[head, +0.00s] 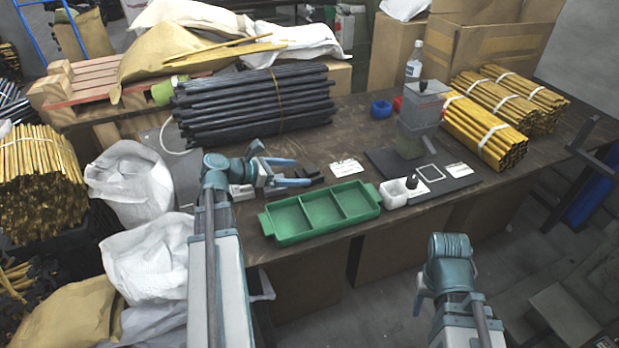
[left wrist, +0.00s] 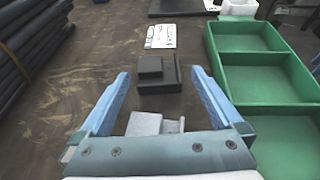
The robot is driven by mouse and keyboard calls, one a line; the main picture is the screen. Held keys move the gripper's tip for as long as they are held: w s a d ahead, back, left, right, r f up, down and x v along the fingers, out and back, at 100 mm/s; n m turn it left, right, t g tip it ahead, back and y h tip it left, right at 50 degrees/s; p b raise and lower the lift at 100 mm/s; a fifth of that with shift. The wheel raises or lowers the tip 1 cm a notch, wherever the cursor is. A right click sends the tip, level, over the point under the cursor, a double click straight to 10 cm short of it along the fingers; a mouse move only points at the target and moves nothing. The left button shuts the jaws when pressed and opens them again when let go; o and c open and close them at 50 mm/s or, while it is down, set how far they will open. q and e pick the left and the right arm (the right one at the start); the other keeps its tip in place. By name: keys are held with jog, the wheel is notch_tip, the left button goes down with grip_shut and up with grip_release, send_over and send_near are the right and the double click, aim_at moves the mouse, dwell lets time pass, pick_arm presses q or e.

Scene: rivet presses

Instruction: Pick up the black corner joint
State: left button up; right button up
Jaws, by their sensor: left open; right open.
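The black corner joint (left wrist: 158,76) lies on the wooden table, a small dark stepped block in the left wrist view. In the head view it shows as a dark shape (head: 312,177) near my left fingertips. My left gripper (head: 301,173) is open and empty. In the left wrist view its blue fingers (left wrist: 158,86) point toward the joint, one to each side in the picture; I cannot tell the height gap. A white piece (left wrist: 146,124) shows between the finger bases. My right gripper (head: 420,302) hangs low in front of the table, mostly hidden by its own arm.
A green compartment tray (head: 318,235) stands close to the right of the joint. A white label card (head: 346,168) lies beyond it. Black tubes (head: 250,105) are stacked at the back left. A press (head: 421,120) on a dark plate and yellow bundles (head: 485,130) stand further right.

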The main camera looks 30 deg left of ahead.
aim_at(311, 173)
pick_arm(q)
jog(key=b+x, duration=0.2)
jog(key=x, duration=0.2)
jog(key=shift+w+f, duration=0.15)
jog(key=shift+f, duration=0.15)
jog(key=shift+w+d, duration=0.15)
jog(key=shift+w, duration=0.15)
jog(key=shift+d, duration=0.1)
jog(key=c, duration=1.2)
